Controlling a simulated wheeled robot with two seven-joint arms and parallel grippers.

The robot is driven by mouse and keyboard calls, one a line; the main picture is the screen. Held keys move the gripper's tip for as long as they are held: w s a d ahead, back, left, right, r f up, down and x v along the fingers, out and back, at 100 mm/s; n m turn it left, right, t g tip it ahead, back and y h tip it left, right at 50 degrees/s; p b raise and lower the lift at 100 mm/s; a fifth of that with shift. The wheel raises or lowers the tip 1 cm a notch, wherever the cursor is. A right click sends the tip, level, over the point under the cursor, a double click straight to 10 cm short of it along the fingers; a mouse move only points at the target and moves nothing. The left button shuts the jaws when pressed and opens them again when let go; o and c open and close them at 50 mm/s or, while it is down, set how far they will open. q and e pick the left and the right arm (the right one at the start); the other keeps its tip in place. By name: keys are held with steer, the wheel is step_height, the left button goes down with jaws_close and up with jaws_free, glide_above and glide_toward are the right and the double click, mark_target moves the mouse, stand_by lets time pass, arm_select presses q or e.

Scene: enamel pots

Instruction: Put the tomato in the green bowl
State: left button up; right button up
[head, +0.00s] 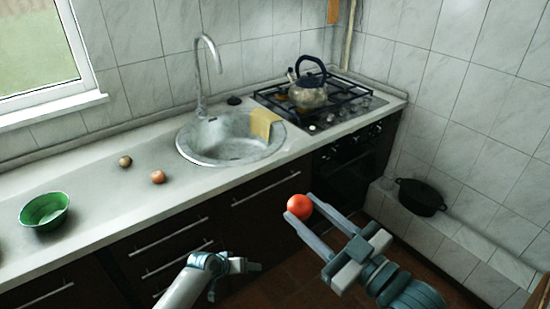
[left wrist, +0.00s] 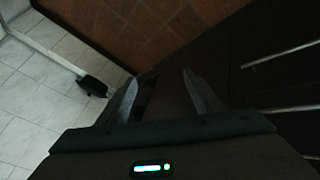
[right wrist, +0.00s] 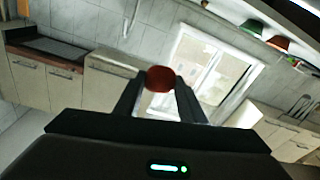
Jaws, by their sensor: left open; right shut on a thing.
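The red tomato (head: 299,206) is held between the fingertips of my right gripper (head: 300,214), in front of the counter and clear of it. The tomato also shows in the right wrist view (right wrist: 160,79), between both fingers. The green bowl (head: 45,211) stands upright on the counter at the far left in the head view, well away from the tomato. Its visible inside looks empty. My left gripper (left wrist: 155,95) is open with nothing between its fingers. In the head view the left arm is low in front of the cabinets.
Two brownish round items, an onion-like one (head: 158,176) and a smaller one (head: 125,161), lie on the counter between the bowl and the sink (head: 225,150). A kettle (head: 308,92) stands on the hob. A black pot (head: 421,197) sits on the right ledge.

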arm_select(q)
steer(key=w+d+r+m+h, duration=0.1)
steer(key=w+d+r, duration=0.25)
steer(key=r, duration=0.65)
steer(key=w+d+r+m+h, duration=0.1)
steer(key=w+d+r, duration=0.25)
steer(key=r, duration=0.55)
steer(key=s+d+r+m+g+h, duration=0.1)
steer(key=d+r+m, duration=0.15)
steer(key=r, duration=0.75)
steer(key=s+d+r+m+h, duration=0.15)
steer(key=d+r, duration=0.25)
steer(key=r, duration=0.6)
steer(key=s+d+r+m+g+y, duration=0.1)
steer(key=s+d+r+m+g, duration=0.15)
steer(key=s+r, duration=0.85)
steer(key=s+a+r+m+y, duration=0.4)
steer(key=s+a+r, duration=0.1)
steer(key=s+r, duration=0.5)
steer(key=shift+s+a, duration=0.35)
steer(key=shift+s, duration=0.15)
steer(key=shift+d+f, duration=0.1)
steer(key=shift+f, duration=0.1)
